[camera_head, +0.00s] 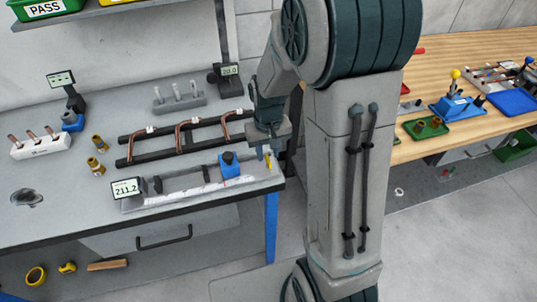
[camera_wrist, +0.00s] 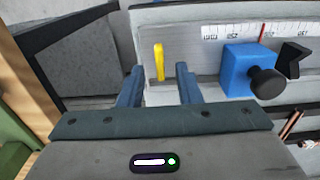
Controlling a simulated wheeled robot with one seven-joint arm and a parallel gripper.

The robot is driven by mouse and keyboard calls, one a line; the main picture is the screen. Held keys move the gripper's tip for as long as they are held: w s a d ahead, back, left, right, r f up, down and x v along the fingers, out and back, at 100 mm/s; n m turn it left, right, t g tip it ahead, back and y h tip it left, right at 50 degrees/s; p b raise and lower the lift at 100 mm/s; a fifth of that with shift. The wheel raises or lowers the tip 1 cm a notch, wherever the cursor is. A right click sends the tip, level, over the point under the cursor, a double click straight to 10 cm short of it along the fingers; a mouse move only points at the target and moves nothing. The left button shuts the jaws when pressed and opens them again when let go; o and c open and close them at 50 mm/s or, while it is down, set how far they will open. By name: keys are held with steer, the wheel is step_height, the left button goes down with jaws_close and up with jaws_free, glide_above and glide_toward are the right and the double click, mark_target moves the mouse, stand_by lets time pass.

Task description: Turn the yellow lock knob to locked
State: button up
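The yellow lock knob (camera_wrist: 159,62) is a thin upright lever at the end of the measuring rail in the wrist view. It also shows as a small yellow sliver (camera_head: 268,161) in the head view, beside my gripper. My gripper (camera_wrist: 159,84) is open, its two blue-grey fingers apart with nothing between them. In the wrist image the knob appears between and just beyond the fingertips. I cannot tell whether they touch it. The blue slider block (camera_wrist: 245,70) with a black knob (camera_wrist: 267,83) sits on the rail to the right of the lever.
The rail fixture (camera_head: 185,190) lies along the bench's front edge, with a display (camera_head: 126,188) reading 211.2 at its left end. A black rack (camera_head: 150,156) with copper tubes stands behind it. A wooden table (camera_head: 440,85) with coloured trays stands at the right.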

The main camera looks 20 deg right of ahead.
mark_target(268, 162)
steer(key=shift+f, duration=1.3)
steer(key=shift+c, duration=0.3)
jaws_close()
